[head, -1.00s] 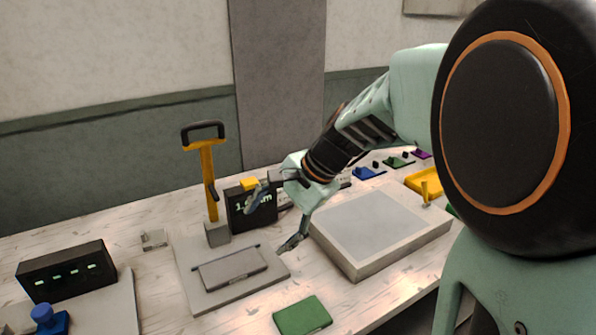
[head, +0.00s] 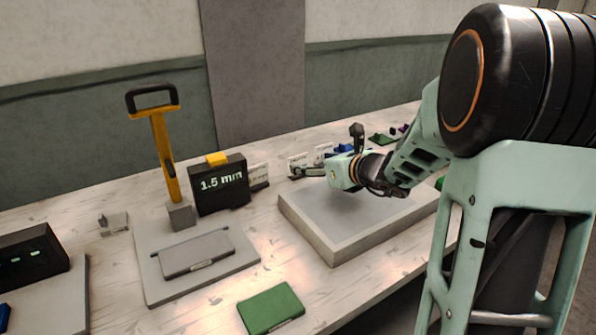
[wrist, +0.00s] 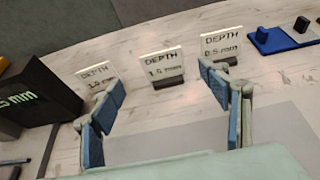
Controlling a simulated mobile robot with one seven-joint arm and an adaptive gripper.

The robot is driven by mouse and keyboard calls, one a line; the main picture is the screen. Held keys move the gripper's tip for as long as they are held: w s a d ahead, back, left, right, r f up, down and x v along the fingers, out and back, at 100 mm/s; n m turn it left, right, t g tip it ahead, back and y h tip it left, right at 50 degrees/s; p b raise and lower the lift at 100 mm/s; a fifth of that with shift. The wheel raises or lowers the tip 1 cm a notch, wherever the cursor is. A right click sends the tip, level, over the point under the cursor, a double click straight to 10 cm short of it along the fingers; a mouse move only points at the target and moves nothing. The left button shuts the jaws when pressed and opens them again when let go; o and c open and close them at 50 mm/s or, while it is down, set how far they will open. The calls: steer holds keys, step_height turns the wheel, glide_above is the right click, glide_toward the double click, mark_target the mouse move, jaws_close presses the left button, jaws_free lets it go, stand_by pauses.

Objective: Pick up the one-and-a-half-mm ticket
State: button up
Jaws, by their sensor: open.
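Three upright white depth tickets stand in black bases at the back of the bench. In the wrist view the right ticket (wrist: 221,43) reads 0.5 mm. The middle ticket (wrist: 162,65) seems to read 1.0 mm. The left ticket (wrist: 97,75) has a blurred figure, partly behind a finger, so I cannot confirm it as 1.5 mm. In the head view the left ticket (head: 258,175) stands beside the display box. My gripper (head: 325,153) is open and empty, its blue-padded fingers (wrist: 163,98) spread in front of the tickets, centred near the middle one.
A black display box (head: 221,190) reading 1.5 mm stands left of the tickets, beside a yellow-handled lever press (head: 166,160). A grey-topped pad (head: 345,240) lies below my gripper. A green foil book (head: 271,308) lies at the front. Blue items (wrist: 280,38) stand farther right.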

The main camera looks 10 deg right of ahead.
mark_target(298, 160)
steer(key=x, duration=0.9)
steer(key=shift+d+f+b, duration=0.1)
steer(key=shift+b, duration=0.25)
steer(key=c, duration=1.1)
